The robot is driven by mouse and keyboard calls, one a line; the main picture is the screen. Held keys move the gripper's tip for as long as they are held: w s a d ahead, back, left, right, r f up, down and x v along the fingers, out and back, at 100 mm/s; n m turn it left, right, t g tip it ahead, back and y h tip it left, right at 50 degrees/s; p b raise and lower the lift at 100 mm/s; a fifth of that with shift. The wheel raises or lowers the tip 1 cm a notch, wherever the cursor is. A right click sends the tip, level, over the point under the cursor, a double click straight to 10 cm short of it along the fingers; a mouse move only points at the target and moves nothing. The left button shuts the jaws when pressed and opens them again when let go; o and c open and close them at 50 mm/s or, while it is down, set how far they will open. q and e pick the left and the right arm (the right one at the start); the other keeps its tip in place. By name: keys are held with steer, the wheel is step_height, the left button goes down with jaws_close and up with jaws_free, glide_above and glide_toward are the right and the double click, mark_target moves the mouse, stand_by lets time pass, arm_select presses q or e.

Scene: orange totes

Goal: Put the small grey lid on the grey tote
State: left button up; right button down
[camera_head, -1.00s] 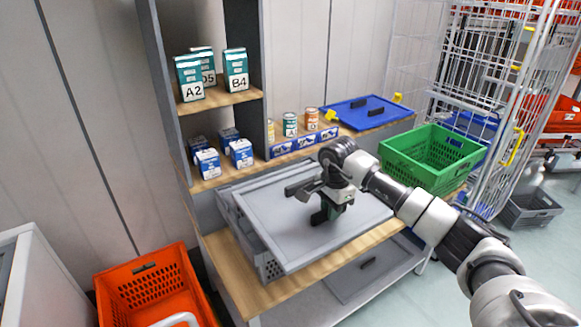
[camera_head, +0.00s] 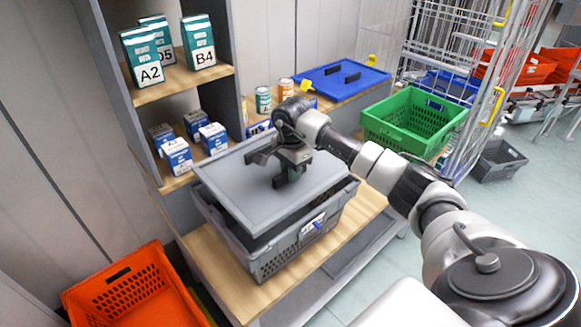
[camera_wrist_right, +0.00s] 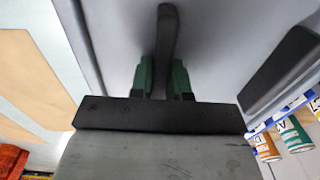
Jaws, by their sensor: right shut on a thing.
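The small grey lid (camera_head: 235,190) is a flat grey panel over the grey tote (camera_head: 295,242) on the wooden counter. The lid sits askew, and a dark gap shows between its front edge and the tote's rim. The tote's perforated front wall and label show below it. My right gripper (camera_head: 288,178) is above the lid, shut on its dark handle; the right wrist view shows the green finger pads (camera_wrist_right: 167,75) on both sides of the handle (camera_wrist_right: 167,35). A second dark handle (camera_wrist_right: 285,70) shows at right there. The tote's inside is mostly hidden. My left gripper is not in view.
A shelf with teal boxes (camera_head: 143,62) and blue-white boxes (camera_head: 178,155) stands behind and left of the tote. A green crate (camera_head: 410,130) and a blue lid (camera_head: 318,82) are on the right. An orange tote (camera_head: 135,295) is at lower left.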

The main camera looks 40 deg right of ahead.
steer(key=shift+w+f+b, duration=0.25)
steer(key=shift+f+b, duration=0.1)
steer(key=shift+f, duration=0.6)
steer(key=shift+s+f+b, duration=0.25)
steer(key=shift+f+b, duration=0.65)
steer(key=shift+w+f+b, duration=0.15)
steer(key=shift+f+b, duration=0.55)
steer(key=shift+f, duration=0.4)
steer(key=shift+f+b, duration=0.3)
steer(key=shift+b, duration=0.15)
steer(key=c, duration=1)
jaws_free()
step_height(320, 180, up, 11)
steer(key=shift+f+b, duration=0.1)
steer(key=shift+b, duration=1.05)
